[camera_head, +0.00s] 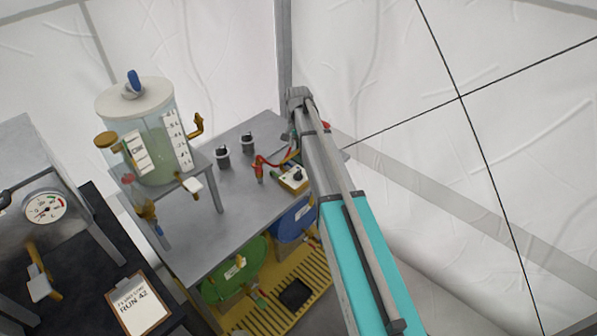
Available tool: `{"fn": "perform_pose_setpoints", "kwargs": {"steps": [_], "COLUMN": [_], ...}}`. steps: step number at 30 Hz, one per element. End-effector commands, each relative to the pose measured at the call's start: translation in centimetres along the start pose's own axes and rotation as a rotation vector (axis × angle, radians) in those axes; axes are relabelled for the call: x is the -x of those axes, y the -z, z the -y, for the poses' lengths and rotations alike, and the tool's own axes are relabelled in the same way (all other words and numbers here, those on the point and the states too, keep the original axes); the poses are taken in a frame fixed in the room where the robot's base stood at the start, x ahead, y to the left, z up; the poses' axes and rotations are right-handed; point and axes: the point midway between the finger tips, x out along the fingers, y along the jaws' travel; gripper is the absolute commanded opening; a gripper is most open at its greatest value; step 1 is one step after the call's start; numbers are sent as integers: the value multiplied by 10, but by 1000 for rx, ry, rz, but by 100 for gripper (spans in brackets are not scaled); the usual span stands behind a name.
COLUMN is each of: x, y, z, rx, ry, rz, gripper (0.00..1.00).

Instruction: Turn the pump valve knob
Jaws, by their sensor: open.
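A small cream-coloured box (289,183) with a dark round knob (297,175) on top sits on the grey table, just left of my arm. It may be the pump valve, but I cannot tell for sure. Red tubing or cable (268,163) with a brass-coloured fitting lies beside it. My arm reaches up from the lower right, close to the box's right side. Its far end is near the table's back right corner. My gripper does not show; the arm's end joint and links seem to hide it, along with part of the table behind.
A clear tank (160,150) with greenish liquid and brass-coloured taps stands left on a raised stand. Two small dark-topped cylinders (222,155) stand mid-table. Green (225,285) and blue (290,222) drums lie below. A gauge (45,207) and a clipboard (140,305) are at lower left.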

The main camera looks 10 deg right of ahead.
Motion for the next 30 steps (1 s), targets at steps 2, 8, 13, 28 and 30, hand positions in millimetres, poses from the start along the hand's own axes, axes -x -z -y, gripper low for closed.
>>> {"fn": "perform_pose_setpoints", "kwargs": {"steps": [2,8,13,28,30], "x": [-1,-7,-16,-54,-59], "y": [0,0,-1,-1,-1], "z": [0,0,1,1,1], "rx": [1,2,2,3,3], "ry": [0,0,0,0,0], "rz": [0,0,0,0,0], "gripper": [51,51,51,51,51]}}
